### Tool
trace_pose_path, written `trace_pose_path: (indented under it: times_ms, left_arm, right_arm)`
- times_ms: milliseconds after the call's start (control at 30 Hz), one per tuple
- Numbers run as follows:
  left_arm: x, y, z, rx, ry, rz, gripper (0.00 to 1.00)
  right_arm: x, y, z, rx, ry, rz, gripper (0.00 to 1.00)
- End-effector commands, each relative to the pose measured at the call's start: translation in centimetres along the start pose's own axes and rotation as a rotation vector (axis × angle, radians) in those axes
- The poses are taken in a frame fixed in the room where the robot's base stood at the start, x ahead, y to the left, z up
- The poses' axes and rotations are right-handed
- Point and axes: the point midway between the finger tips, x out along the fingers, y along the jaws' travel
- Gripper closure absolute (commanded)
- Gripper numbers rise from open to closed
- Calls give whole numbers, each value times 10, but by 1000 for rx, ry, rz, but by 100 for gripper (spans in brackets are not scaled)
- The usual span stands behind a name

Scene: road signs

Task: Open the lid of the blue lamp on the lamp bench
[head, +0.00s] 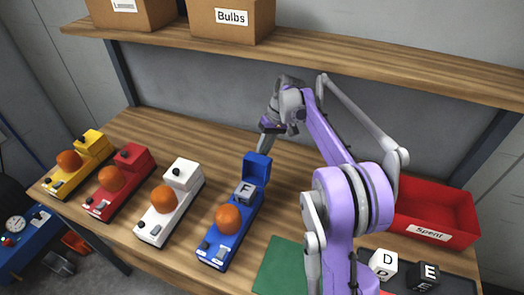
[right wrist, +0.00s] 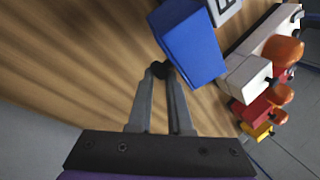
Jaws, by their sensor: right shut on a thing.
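The blue lamp (head: 216,252) stands on the wooden lamp bench (head: 121,128), with an orange dome near its front. Its lid (head: 257,167) stands tipped up at the far end, and a grey block lettered F (head: 245,192) shows in the opened compartment. My right gripper (head: 264,146) is behind the raised lid. In the right wrist view its fingers (right wrist: 160,76) are closed on the small black knob (right wrist: 158,69) of the blue lid (right wrist: 192,45). My left gripper is not in view.
White (head: 170,208), red (head: 117,183) and yellow (head: 77,164) lamps stand to the left with lids down. A red Spent bin (head: 433,232) and lettered blocks D (head: 383,264) and E (head: 424,275) are at right. A shelf (head: 340,58) with boxes overhangs the back.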

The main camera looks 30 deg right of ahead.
Motion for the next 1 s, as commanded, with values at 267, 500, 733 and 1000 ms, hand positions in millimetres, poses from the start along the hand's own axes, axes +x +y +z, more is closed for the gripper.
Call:
trace_pose_path:
  times_ms: [267, 500, 733, 1000]
  left_arm:
    - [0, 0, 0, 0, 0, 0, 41]
    - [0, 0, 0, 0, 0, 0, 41]
    - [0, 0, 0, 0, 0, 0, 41]
    - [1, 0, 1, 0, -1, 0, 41]
  right_arm:
    - [0, 1, 0, 1, 0, 1, 100]
    - [0, 1, 0, 2, 0, 1, 65]
    - [0, 1, 0, 1, 0, 1, 41]
    - [-8, 1, 0, 2, 0, 1, 41]
